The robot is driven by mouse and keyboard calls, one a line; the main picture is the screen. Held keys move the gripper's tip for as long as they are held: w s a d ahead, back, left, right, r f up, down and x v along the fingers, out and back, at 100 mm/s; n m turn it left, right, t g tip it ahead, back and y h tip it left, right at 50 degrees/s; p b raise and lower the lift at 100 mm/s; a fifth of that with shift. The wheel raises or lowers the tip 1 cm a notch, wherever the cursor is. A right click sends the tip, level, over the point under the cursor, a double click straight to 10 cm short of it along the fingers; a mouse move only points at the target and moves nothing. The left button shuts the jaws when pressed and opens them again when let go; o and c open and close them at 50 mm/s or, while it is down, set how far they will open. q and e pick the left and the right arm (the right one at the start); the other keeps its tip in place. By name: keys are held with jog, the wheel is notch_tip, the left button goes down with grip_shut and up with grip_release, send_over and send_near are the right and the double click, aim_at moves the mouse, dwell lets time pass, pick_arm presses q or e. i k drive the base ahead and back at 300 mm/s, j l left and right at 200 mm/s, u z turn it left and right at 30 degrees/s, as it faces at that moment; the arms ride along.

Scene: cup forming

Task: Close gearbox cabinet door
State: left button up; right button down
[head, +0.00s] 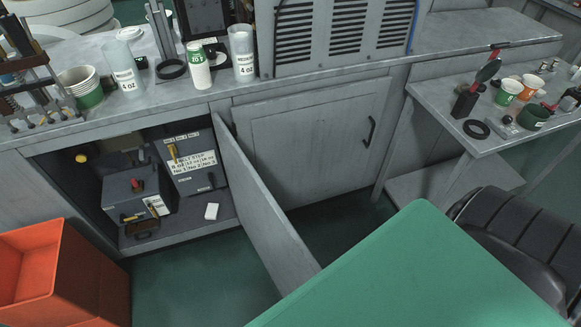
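The gearbox cabinet door (262,208) is a grey panel that stands open, swung outward from its hinge side at the right of the cabinet opening. The open cabinet (177,232) shows grey gearbox units (138,193) inside, with white labels, a red knob and yellow levers. A small white block lies on the cabinet floor. Neither of my grippers shows in the head view. The door's outer face is mostly turned away, and its lower free end is near the green surface.
An orange bin (32,268) stands at the lower left, in front of the cabinet. A green flat surface (420,275) fills the lower right, beside a black seat (520,235). The closed neighbouring door (315,140) has a dark handle. Cups and tools stand on the counter (215,92).

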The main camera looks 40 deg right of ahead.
aim_at(289, 263)
jog(key=l+u, duration=0.1)
jog(key=l, duration=0.3)
jog(key=k+l+u, duration=0.1)
jog(key=l, duration=0.3)
jog(key=k+l+u, duration=0.1)
jog(key=l, duration=0.25)
jog(key=k+l, duration=0.15)
jog(key=l, duration=0.25)
jog(key=k+l+u, duration=0.15)
jog(key=l, duration=0.2)
jog(key=i, duration=0.05)
